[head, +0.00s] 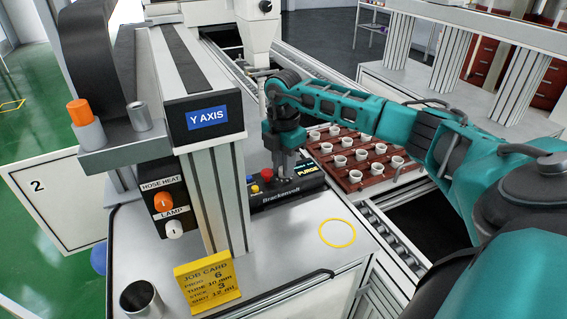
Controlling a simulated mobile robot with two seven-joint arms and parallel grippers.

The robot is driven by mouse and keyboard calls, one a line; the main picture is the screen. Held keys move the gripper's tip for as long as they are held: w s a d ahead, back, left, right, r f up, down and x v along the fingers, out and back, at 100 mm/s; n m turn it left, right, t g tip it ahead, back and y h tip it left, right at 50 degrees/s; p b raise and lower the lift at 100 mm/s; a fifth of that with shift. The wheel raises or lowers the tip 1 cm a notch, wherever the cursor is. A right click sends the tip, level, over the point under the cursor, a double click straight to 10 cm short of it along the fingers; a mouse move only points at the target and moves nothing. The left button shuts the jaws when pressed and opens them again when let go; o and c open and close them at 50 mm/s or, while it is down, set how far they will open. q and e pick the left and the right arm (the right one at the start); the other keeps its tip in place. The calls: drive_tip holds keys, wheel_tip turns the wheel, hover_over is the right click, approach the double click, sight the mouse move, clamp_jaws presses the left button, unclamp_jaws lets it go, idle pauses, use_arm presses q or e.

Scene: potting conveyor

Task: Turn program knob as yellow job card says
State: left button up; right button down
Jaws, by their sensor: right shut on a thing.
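The yellow job card (207,284) stands on the grey bench at the front. It reads PROG 6, with smaller lines below that are hard to read. The black Brackenroft control box (288,193) sits behind it, with red, yellow and blue buttons and a small display (307,170) that shows PURGE. My right gripper (286,176) points down onto this box from above and is shut on what appears to be the program knob. The gripper hides the knob and its pointer, so its setting cannot be read. My left gripper is not in view.
The Y AXIS column (216,200) stands close left of the box, with HOSE HEAT and LAMP knobs on a panel (167,206). A tray of white pots (352,180) lies on the conveyor to the right.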

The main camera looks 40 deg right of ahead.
drive_tip(key=shift+m, duration=0.5)
drive_tip(key=c, duration=0.9)
unclamp_jaws()
wheel_tip(320, 180, up, 13)
idle(0.4)
